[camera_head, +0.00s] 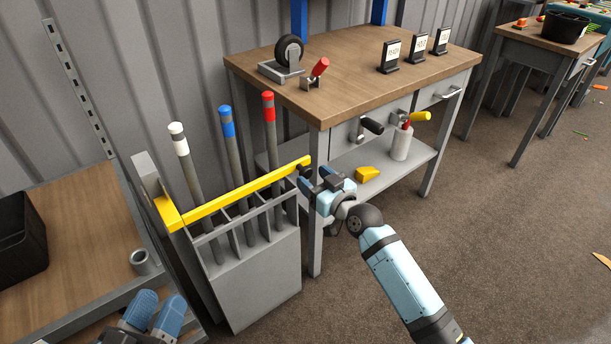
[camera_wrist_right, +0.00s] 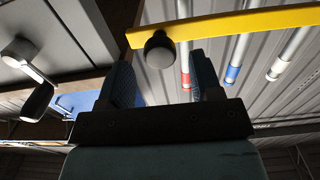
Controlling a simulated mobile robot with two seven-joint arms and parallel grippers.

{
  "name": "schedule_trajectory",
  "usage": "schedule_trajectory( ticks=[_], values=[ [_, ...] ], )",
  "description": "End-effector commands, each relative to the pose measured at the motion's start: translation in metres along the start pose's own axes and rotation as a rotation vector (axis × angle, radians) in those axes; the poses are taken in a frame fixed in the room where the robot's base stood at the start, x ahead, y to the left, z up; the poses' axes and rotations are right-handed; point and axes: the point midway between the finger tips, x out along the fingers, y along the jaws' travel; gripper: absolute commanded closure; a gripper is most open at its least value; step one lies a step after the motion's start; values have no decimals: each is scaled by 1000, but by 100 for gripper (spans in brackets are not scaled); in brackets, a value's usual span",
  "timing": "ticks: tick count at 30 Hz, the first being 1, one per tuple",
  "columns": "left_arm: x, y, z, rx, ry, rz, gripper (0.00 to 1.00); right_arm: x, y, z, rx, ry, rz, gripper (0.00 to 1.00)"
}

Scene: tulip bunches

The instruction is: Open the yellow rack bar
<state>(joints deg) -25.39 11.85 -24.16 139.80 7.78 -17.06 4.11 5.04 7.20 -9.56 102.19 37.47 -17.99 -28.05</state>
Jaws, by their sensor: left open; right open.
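The yellow rack bar (camera_head: 240,196) lies across the top of the grey rack (camera_head: 262,285), in front of three poles with white (camera_head: 177,138), blue (camera_head: 227,122) and red (camera_head: 268,107) tops. A black knob (camera_head: 305,171) is at the bar's right end. My right gripper (camera_head: 318,184) is open at this knob. In the right wrist view the bar (camera_wrist_right: 240,25) crosses the top, and the knob (camera_wrist_right: 159,50) shows between and just beyond the open fingers (camera_wrist_right: 164,78); contact is not clear. My left gripper (camera_head: 158,312) is open and empty at the lower left, apart from the rack.
A workbench (camera_head: 345,75) stands right behind the rack, with a caster wheel (camera_head: 288,55) and several black signs on top. Its lower shelf (camera_head: 420,152) holds a yellow block (camera_head: 367,174). A side table with a black bin (camera_head: 20,240) is at the left. Floor at right is mostly clear.

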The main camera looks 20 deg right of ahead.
Motion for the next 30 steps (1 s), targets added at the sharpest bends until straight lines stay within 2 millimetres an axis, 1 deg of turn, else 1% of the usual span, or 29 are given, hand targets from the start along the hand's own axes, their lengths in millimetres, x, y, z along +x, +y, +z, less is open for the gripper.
schedule_trajectory(
  ticks=[1, 3, 7, 12, 18, 19, 20, 21, 26, 27, 30],
  values=[
    [0, -1, 6, 0, -10, 1, 57, 10, 0, 1, 2, 2, 0, 41],
    [0, -2, 10, -1, -25, 2, 57, 20, 0, 1, 2, 2, 0, 41],
    [0, -2, 14, -2, -44, 4, 57, 32, 0, 1, 1, 1, 0, 41],
    [0, -2, 16, -2, -52, 5, 57, 37, 0, 0, 1, -1, -1, 41],
    [0, -2, 15, -2, -52, 5, 57, 37, 0, 0, 0, -1, -1, 41],
    [0, -2, 15, -2, -51, 5, 57, 37, 0, 0, 0, -1, -1, 46],
    [0, -2, 15, -2, -51, 5, 57, 37, 0, 0, 0, -1, -1, 52],
    [0, -2, 15, -2, -50, 5, 57, 37, 0, 0, 0, -1, -1, 62],
    [0, -2, 15, -2, -50, 5, 57, 37, 0, 0, 0, -1, -1, 98],
    [0, -2, 15, -2, -50, 5, 57, 37, 0, 0, 0, -1, -1, 100],
    [0, -2, 14, -2, -50, 5, 57, 37, 0, -1, -1, -1, -1, 100]
  ],
)
